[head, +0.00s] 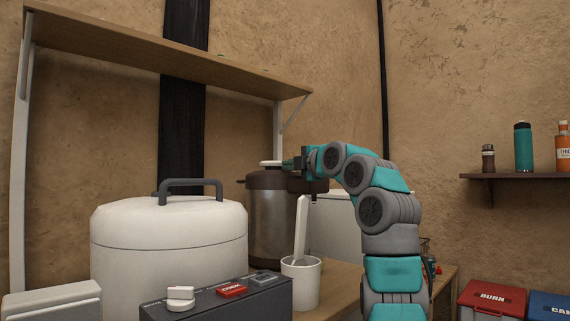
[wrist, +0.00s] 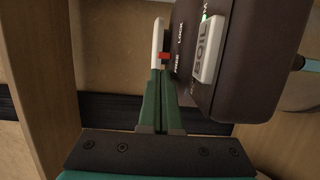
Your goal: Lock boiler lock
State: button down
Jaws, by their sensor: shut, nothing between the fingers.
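The boiler (head: 265,218) has a silver body and a dark brown top, and stands behind the white cooker. In the wrist view its dark brown head (wrist: 235,95) fills the right side, with a white "BOIL" label (wrist: 207,48) and the words "FREE" and "LOCK" along its edge. A small red piece (wrist: 165,56) sits beside those words, next to a white part (wrist: 157,38). My gripper (wrist: 160,72) is shut, its green fingers together, with the tips close to the red piece; I cannot tell whether they touch. In the head view my gripper (head: 285,163) is at the boiler's top.
A white cooker (head: 165,245) with a grey handle stands at the left. A white cup (head: 301,285) with a white utensil (head: 301,230) stands in front of the boiler, near a dark control panel (head: 215,300). A wooden shelf (head: 150,50) hangs above. Red and blue bins are at the lower right.

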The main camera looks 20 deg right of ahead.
aim_at(298, 173)
jog(key=shift+w+d, duration=0.1)
jog(key=shift+d, duration=0.2)
jog(key=shift+d, duration=0.1)
jog(key=p, duration=0.1)
jog(key=d+p, duration=0.1)
jog(key=shift+w+d+r+p, duration=0.25)
jog(key=shift+w+p, duration=0.1)
jog(key=shift+d+p, duration=0.25)
jog(key=shift+p, duration=0.05)
jog(key=shift+w+d+f, duration=0.15)
jog(key=shift+d+f, duration=0.05)
jog(key=shift+f, duration=0.15)
